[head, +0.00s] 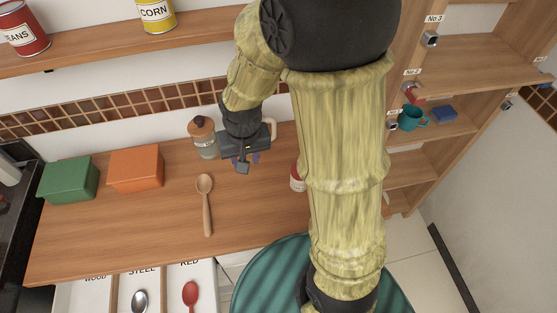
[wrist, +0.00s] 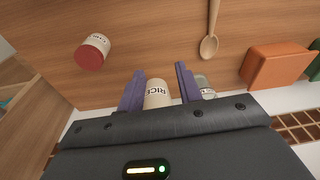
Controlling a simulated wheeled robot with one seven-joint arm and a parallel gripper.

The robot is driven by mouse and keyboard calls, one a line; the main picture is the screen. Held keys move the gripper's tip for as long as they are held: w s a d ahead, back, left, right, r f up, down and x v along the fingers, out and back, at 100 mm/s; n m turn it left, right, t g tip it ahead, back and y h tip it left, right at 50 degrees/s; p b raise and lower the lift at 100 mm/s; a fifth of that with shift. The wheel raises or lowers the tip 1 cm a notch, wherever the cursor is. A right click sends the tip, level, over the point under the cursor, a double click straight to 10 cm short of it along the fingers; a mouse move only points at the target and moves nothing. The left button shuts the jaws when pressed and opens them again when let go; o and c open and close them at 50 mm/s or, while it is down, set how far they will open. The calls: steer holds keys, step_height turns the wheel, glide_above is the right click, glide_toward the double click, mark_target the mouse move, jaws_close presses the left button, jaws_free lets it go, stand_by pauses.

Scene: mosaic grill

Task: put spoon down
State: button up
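A wooden spoon (head: 206,205) lies on the wooden counter (head: 160,235), bowl toward the wall. It also shows at the top of the wrist view (wrist: 210,40). My gripper (head: 244,163) is over the counter to the right of the spoon, apart from it. In the wrist view its two purple fingers (wrist: 159,70) are spread, with no spoon between them. A cream canister marked RICE (wrist: 157,95) shows in the gap; I cannot tell whether the fingers touch it. A steel spoon (head: 140,300) and a red spoon (head: 191,294) lie in labelled drawer compartments below the counter.
A glass jar with a wooden lid (head: 203,138) stands left of my gripper. Orange (head: 137,168) and green (head: 70,180) boxes are further left. A red-and-white can (head: 297,178) is partly hidden by my arm. Shelves with a teal mug (head: 412,119) are at right.

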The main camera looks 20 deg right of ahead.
steer(key=s+d+r+t, duration=0.1)
steer(key=s+d+r, duration=0.1)
steer(key=s+d, duration=0.4)
steer(key=shift+d+r+n, duration=0.3)
steer(key=shift+d, duration=0.1)
steer(key=shift+w, duration=0.1)
